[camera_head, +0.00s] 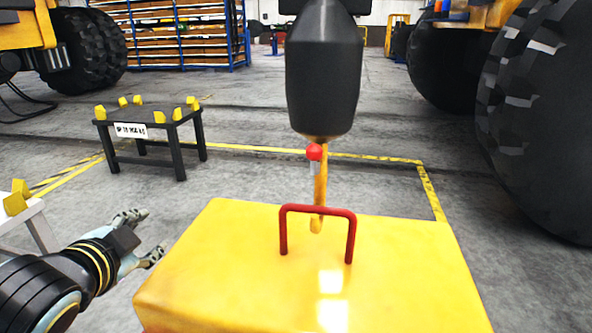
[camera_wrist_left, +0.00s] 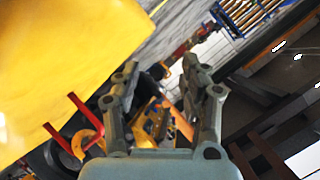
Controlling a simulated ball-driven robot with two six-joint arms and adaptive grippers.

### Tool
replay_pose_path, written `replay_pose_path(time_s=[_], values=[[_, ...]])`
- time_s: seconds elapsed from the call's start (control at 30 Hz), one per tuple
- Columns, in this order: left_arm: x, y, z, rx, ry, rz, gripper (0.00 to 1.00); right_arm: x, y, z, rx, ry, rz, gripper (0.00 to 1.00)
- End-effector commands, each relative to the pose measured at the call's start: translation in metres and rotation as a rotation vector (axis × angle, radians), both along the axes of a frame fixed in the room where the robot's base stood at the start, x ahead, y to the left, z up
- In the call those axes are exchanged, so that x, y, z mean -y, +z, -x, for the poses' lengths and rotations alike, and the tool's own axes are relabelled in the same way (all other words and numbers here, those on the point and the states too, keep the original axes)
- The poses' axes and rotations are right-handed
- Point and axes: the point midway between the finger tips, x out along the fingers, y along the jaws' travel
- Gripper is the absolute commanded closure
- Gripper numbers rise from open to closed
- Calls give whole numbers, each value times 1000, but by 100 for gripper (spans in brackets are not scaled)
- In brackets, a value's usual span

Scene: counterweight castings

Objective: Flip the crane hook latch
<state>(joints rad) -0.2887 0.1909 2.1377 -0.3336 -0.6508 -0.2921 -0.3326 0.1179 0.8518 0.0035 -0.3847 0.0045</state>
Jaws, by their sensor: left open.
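A black hook block (camera_head: 323,75) hangs in the upper middle of the head view. Below it is a yellow crane hook (camera_head: 319,190) with a latch that has a red ball knob (camera_head: 314,152) and a pale stem. The hook's lower end is close to the red lifting handle (camera_head: 318,209) on a yellow casting (camera_head: 240,265); whether they touch I cannot tell. My left gripper (camera_head: 151,232) is open and empty, left of the casting and well apart from the latch. In the left wrist view the red handle (camera_wrist_left: 77,143) shows beside my open fingers (camera_wrist_left: 165,78). My right gripper is not visible.
A dark table (camera_head: 150,113) with yellow blocks stands at the back left. Large tyres (camera_head: 540,120) stand at the right. Grey floor is free behind the casting.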

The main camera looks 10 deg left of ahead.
Motion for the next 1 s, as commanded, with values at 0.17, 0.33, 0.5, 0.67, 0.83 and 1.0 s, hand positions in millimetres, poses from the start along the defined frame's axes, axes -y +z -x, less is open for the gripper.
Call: replay_pose_path(time_s=[0.17,0.33,0.5,0.67,0.83,1.0], values=[[8,54,-51,244,-153,-222,56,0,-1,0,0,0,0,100],[38,121,-92,547,-362,-540,56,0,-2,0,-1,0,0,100],[102,182,-105,959,-685,-1016,56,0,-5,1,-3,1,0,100],[149,184,-84,1307,-1013,-1404,56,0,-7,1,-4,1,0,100],[159,161,-60,1553,-1288,-1619,56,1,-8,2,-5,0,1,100],[156,148,-48,1661,-1416,-1681,56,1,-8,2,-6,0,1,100]])
